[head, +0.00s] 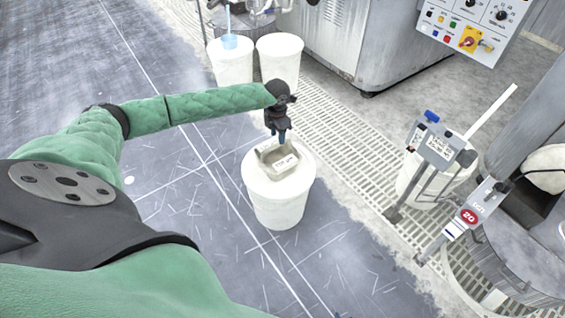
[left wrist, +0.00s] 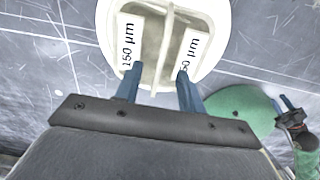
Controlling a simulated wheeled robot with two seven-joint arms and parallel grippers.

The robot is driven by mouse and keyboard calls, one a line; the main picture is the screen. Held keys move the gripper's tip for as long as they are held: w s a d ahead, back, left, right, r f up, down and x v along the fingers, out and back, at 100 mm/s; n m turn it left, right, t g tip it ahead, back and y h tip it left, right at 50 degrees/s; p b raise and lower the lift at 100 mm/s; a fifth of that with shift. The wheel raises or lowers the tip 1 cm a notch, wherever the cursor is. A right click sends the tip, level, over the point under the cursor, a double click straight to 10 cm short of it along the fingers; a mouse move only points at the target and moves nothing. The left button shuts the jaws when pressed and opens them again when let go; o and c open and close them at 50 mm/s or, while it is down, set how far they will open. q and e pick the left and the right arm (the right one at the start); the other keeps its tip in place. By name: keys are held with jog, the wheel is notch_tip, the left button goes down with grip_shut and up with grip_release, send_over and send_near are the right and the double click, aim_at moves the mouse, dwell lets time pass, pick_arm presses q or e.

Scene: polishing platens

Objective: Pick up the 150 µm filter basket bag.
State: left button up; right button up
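The 150 µm filter basket bag (head: 272,154) is a pale beige open-topped piece with a white label, at the top of a white bucket (head: 278,207). In the left wrist view the bag (left wrist: 152,72) shows two "150 µm" labels and a thin strip across its middle. My left gripper (head: 282,137) is just above the bag, pointing down. In the left wrist view its blue fingers (left wrist: 158,90) are apart, one on each side of the strip; I cannot tell whether they touch the bag. My right gripper (left wrist: 286,106) shows small at the right, fingers apart and empty.
Two white buckets (head: 280,48) stand at the back, one with a blue item inside. Metal stands with a grey box (head: 440,146) and a red "20" sign (head: 469,216) are at right. Grating borders the dark floor.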

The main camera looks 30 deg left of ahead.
aim_at(277, 153)
pick_arm(q)
jog(key=shift+s+f, duration=0.2)
jog(key=shift+f, duration=0.05)
jog(key=shift+a+f, duration=0.1)
jog(key=shift+f, duration=3.45)
grip_shut()
